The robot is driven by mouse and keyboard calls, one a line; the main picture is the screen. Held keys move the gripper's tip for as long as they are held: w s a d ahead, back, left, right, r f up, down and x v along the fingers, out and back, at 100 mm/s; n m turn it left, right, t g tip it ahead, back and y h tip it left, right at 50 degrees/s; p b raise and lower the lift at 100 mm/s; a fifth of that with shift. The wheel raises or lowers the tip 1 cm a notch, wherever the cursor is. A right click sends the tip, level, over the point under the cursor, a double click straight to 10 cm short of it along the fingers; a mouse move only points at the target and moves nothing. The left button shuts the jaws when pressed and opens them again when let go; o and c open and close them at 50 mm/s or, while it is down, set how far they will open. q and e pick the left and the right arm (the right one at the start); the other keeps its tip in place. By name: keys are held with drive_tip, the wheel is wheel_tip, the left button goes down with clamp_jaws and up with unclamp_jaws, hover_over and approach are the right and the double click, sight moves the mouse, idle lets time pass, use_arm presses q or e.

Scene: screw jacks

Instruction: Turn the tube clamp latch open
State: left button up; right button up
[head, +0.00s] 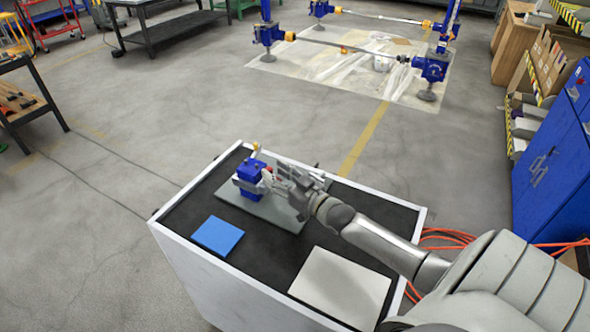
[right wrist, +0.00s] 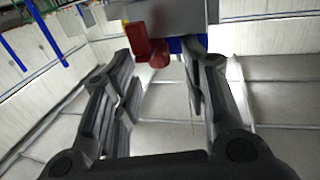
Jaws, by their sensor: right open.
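A blue block-shaped device (head: 249,173) stands on a grey plate (head: 262,208) on the black-topped cart. A small red part, likely the clamp latch (head: 268,171), shows at its right side beside my fingers. My right gripper (head: 279,177) reaches in from the right, close to the device, and is open. In the right wrist view, the red latch (right wrist: 139,44) and a red knob lie ahead, between the spread fingers (right wrist: 160,70). A grey metal body (right wrist: 180,14) is above them. Contact with the latch cannot be told. My left gripper is not in view.
A blue square pad (head: 217,235) and a light grey panel (head: 341,285) lie on the cart (head: 270,285). Orange cables (head: 450,238) run on the floor at right, near a blue cabinet (head: 550,165). Open floor lies left of the cart.

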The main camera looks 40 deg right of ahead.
drive_tip(key=s+d, duration=0.1)
drive_tip(key=s, duration=0.9)
drive_tip(key=shift+s+d, duration=0.15)
drive_tip(key=shift+s, duration=0.1)
